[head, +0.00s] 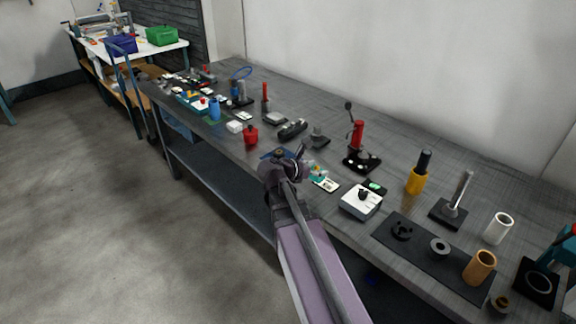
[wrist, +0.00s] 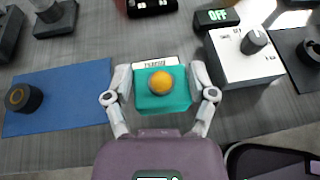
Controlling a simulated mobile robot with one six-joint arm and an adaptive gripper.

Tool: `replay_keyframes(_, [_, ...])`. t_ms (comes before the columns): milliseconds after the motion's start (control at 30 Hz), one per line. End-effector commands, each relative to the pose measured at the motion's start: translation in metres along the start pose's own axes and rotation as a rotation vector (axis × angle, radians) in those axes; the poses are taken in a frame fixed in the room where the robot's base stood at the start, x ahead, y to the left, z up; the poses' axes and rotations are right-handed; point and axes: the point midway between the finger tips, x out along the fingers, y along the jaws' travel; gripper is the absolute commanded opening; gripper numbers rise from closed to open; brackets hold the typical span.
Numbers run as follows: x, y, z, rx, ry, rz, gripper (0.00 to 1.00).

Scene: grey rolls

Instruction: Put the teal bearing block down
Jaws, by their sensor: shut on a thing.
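The teal bearing block (wrist: 150,101) has an orange-yellow ball on top and sits between my fingers in the wrist view. My gripper (wrist: 162,80) is shut on it, one finger against each side. In the head view only a small part of the teal block (head: 312,173) shows beside my gripper (head: 300,158); my wrist hides the rest. A white printed card (wrist: 156,63) lies just beyond the block and is partly covered by it. I cannot tell whether the block touches the bench.
A blue mat (wrist: 62,112) with a black knob-like part (wrist: 23,97) lies left. A white box with a dial (wrist: 240,66) and an OFF display (wrist: 216,18) stand right. The grey bench (wrist: 105,52) shows bare strips between them. Its front edge is close.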

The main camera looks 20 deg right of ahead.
Motion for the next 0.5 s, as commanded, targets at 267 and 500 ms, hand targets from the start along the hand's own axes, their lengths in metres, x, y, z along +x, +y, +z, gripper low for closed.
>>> replay_keyframes(267, [-0.035, 0.01, -0.028, -0.022, -0.003, 0.025, 0.11])
replay_keyframes(500, [-0.042, 0.011, -0.032, -0.026, -0.003, 0.027, 0.11])
